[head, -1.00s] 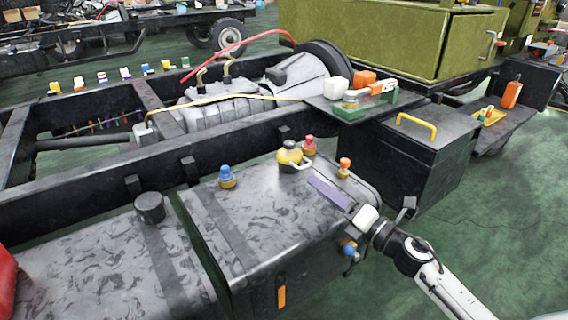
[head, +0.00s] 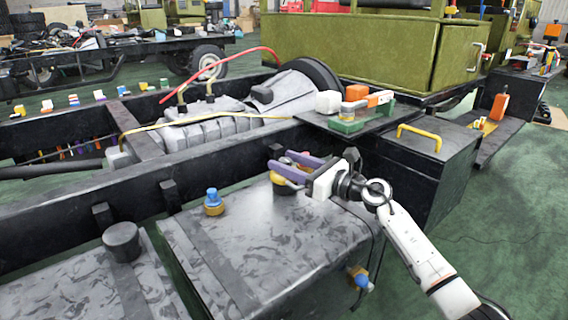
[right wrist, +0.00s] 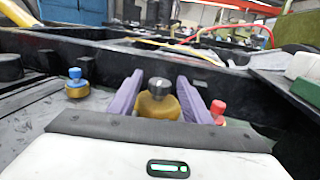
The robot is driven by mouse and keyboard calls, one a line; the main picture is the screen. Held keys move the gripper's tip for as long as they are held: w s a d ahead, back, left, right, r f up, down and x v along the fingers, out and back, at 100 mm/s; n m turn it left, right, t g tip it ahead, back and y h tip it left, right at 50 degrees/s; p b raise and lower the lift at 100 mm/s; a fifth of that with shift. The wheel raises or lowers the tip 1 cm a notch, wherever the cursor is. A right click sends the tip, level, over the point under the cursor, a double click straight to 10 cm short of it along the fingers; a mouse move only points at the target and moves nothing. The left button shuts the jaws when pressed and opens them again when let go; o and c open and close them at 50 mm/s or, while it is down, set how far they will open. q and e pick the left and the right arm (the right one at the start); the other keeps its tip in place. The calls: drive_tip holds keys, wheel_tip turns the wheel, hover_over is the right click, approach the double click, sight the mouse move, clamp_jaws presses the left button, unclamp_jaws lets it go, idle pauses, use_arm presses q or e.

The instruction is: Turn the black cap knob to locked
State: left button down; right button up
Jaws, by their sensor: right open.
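The black cap knob (right wrist: 158,92), a brass-coloured body with a black top, stands upright between the two purple fingers in the right wrist view. My right gripper (right wrist: 160,84) is open, with one finger on each side of the knob; I cannot tell whether either finger touches it. In the head view my right gripper (head: 282,160) reaches in from the right over the grey tank (head: 290,240), and its fingers and body hide much of the knob. My left gripper is not in view.
A blue-topped knob (head: 213,202) stands on the tank to the left. A red-topped knob (right wrist: 218,110) is just outside the right finger in the wrist view. A black box with a yellow handle (head: 420,135) stands to the right, and a dark frame rail (head: 140,195) runs behind.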

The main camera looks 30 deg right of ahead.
drive_tip(key=shift+w+a, duration=0.2)
drive_tip(key=shift+w, duration=0.4)
